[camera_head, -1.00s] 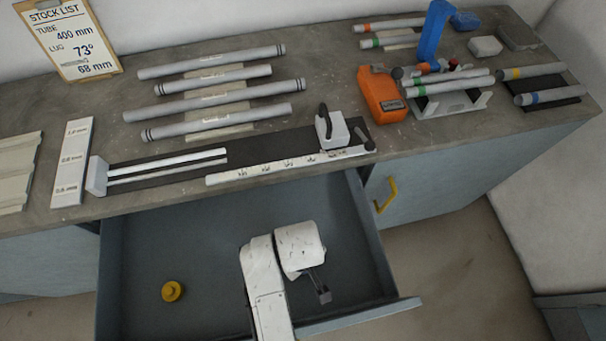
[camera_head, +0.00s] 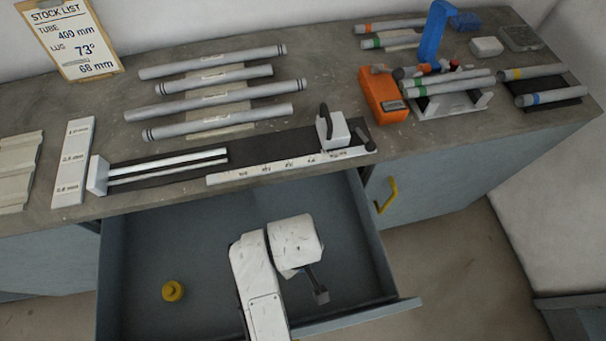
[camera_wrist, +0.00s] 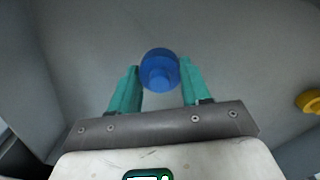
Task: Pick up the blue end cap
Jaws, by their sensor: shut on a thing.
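The blue end cap (camera_wrist: 159,70) shows in the wrist view, between the tips of the two teal fingers of my gripper (camera_wrist: 160,84). The fingers touch it on both sides and are shut on it. In the head view my arm reaches over the open drawer (camera_head: 210,240); its white wrist hides the fingers and the blue cap there. I cannot tell from these frames how far the cap is above the drawer floor.
A yellow end cap (camera_head: 173,291) lies on the drawer floor at the left, and also shows at the right edge of the wrist view (camera_wrist: 309,102). The bench (camera_head: 330,95) above holds tubes, a sliding jig and an orange device (camera_head: 381,95). The drawer's walls surround my gripper.

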